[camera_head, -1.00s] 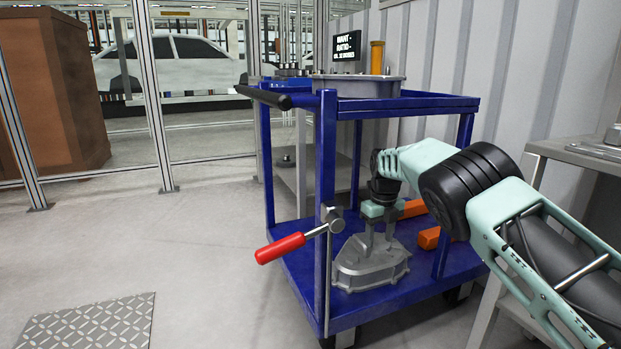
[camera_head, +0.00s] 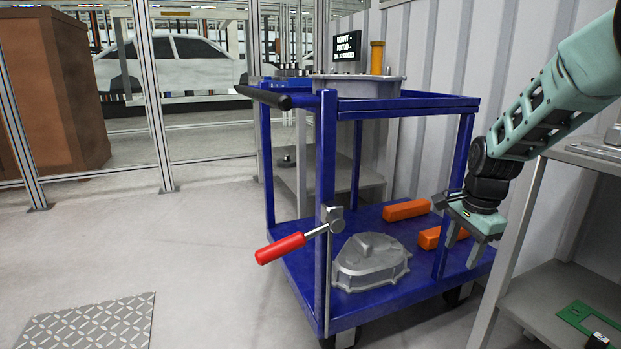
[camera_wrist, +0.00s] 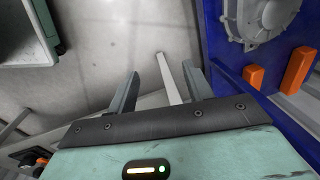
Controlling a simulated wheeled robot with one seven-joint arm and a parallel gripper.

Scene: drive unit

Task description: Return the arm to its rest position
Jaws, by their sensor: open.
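My gripper (camera_head: 463,246) hangs at the right side of the blue cart (camera_head: 300,262) in the head view, fingers pointing down. Its fingers are apart with nothing between them; in the wrist view the gripper (camera_wrist: 162,92) shows a clear gap with floor and a pale bar beyond. A grey metal housing (camera_head: 370,262) rests on the cart's lower shelf, apart from the gripper. In the wrist view the housing (camera_wrist: 262,18) is at the top right.
Two orange blocks (camera_head: 407,210) lie on the lower shelf. A red-handled lever (camera_head: 281,248) sticks out from the cart's front post. A grey table (camera_head: 555,300) stands close at the right. The floor left of the cart is open.

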